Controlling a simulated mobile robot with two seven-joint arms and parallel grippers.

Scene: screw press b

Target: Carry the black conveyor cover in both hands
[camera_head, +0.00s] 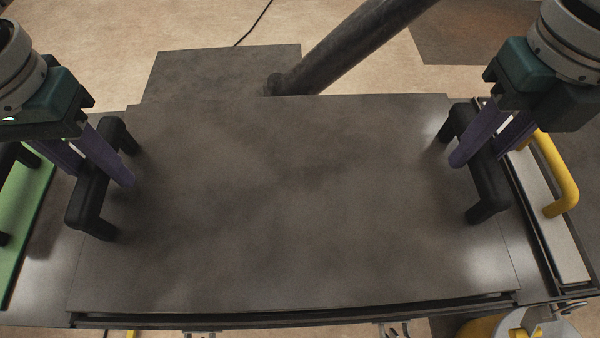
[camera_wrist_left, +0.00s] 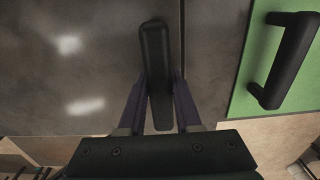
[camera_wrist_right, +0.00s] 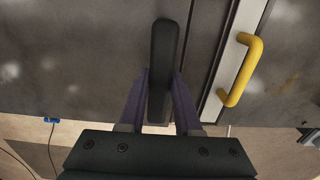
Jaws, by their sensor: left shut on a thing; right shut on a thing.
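The black conveyor cover (camera_head: 290,200) is a wide, flat dark plate in the middle of the head view, with a black handle at each end. My left gripper (camera_head: 104,172) is shut on the left handle (camera_head: 88,205); the left wrist view shows its fingers on both sides of that handle (camera_wrist_left: 156,60). My right gripper (camera_head: 478,150) is shut on the right handle (camera_head: 487,190); the right wrist view shows its fingers around that handle (camera_wrist_right: 162,60). I cannot tell whether the cover rests on the surface below or is lifted slightly.
A green panel (camera_head: 28,215) with a black handle lies at the left. A pale strip (camera_head: 548,215) with a yellow handle (camera_head: 560,175) lies at the right. A dark slanted post (camera_head: 350,45) stands behind the cover. A yellow round part (camera_head: 485,328) shows at the lower right.

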